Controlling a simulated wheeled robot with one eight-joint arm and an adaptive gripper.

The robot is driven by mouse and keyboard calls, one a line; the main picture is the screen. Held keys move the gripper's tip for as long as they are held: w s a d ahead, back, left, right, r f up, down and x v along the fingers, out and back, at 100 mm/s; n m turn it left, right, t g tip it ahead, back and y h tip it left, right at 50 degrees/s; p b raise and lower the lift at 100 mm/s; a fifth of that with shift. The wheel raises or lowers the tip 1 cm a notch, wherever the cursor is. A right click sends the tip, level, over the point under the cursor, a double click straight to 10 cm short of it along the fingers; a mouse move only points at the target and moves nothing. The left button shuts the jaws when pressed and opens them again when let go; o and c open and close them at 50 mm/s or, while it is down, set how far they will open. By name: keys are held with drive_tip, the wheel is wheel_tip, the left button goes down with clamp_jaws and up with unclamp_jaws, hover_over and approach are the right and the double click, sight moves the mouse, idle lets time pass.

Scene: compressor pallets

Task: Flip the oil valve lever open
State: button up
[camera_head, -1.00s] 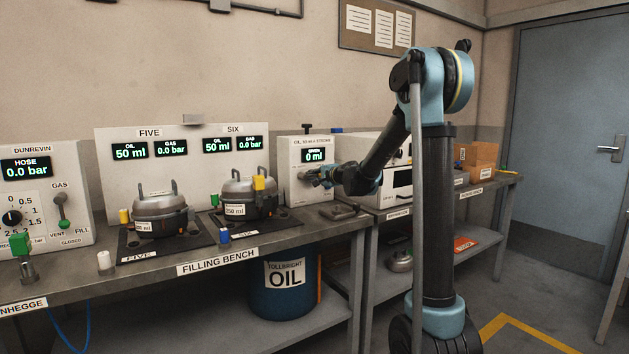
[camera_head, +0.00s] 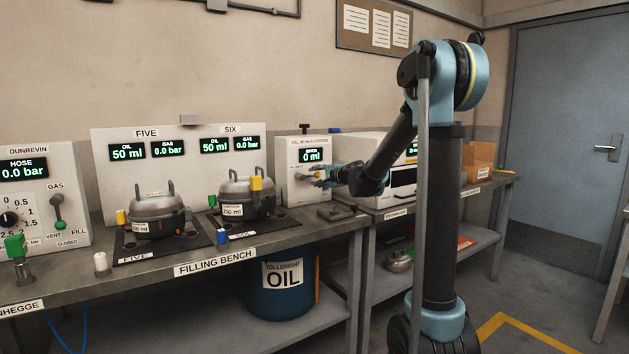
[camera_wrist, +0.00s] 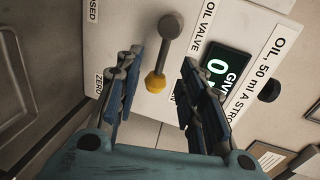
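The oil dosing box (camera_head: 292,188) stands on the bench with a display reading 0 ml. In the wrist view its panel (camera_wrist: 118,22) carries an OIL VALVE label (camera_wrist: 205,28) and a partly cut-off label ending in "OSED". The oil valve lever (camera_wrist: 163,55) is a short grey rod with a grey round end at the top and a yellow end below. My gripper (camera_wrist: 163,62) is open, its blue-padded fingers on either side of the lever's yellow end in the picture. I cannot tell whether they touch it. My gripper (camera_head: 322,175) hides part of the panel in the head view.
Two compressors (camera_head: 155,214) (camera_head: 247,197) sit on dark mats left of the box. A flat dark metal piece (camera_head: 341,212) lies on the bench below my gripper. A white machine (camera_head: 352,150) stands just right of the box. A blue oil drum (camera_head: 283,285) is under the bench.

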drive_tip(key=v, duration=0.8)
drive_tip(key=shift+w+d+f, duration=0.1)
drive_tip(key=shift+w, duration=0.05)
drive_tip(key=s+d+f+n+g+h, duration=0.3)
drive_tip(key=s+d+f, duration=0.3)
drive_tip(key=s, duration=0.9)
drive_tip(key=s+d+f+n+g+h, duration=0.3)
drive_tip(key=s+d+f, duration=0.4)
drive_tip(key=s, duration=0.8)
drive_tip(key=s+d+f+n+g+h, duration=0.3)
drive_tip(key=s+d+f, duration=0.4)
drive_tip(key=s+f, duration=0.5)
drive_tip(key=s+n+g, duration=0.1)
drive_tip(key=s, duration=0.2)
drive_tip(key=shift+d+n+g, duration=0.25)
drive_tip(key=shift+n+g, duration=0.05)
drive_tip(key=shift+n, duration=0.1)
drive_tip(key=shift+w+f, duration=0.25)
drive_tip(key=shift+w, duration=0.2)
